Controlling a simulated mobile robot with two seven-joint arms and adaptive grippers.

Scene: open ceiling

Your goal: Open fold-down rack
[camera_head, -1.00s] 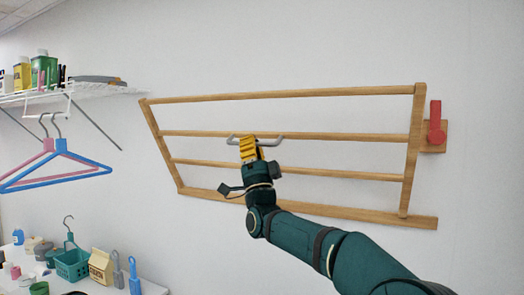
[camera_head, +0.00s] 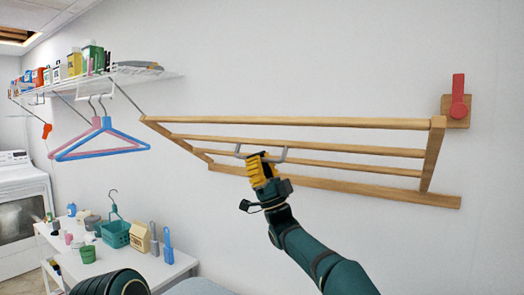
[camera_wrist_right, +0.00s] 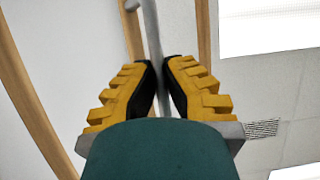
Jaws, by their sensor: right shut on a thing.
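The wooden fold-down rack (camera_head: 300,121) is on the white wall, tilted out from it, with its lower rail (camera_head: 400,193) against the wall. A grey metal handle (camera_head: 279,158) is on one of its middle bars. My right gripper (camera_head: 262,163), with yellow fingers, is shut on the handle. In the right wrist view the fingers (camera_wrist_right: 164,88) close on the grey handle (camera_wrist_right: 152,35). A red latch (camera_head: 458,98) on a wooden block points up at the rack's upper right, apart from the frame. My left gripper is out of view.
A wire shelf (camera_head: 120,77) with bottles and boxes is at the left. Pink and blue hangers (camera_head: 100,150) hang below it near the rack's left end. A white table (camera_head: 105,262) holds a green basket (camera_head: 116,234), a carton and brushes. A white appliance (camera_head: 22,210) stands far left.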

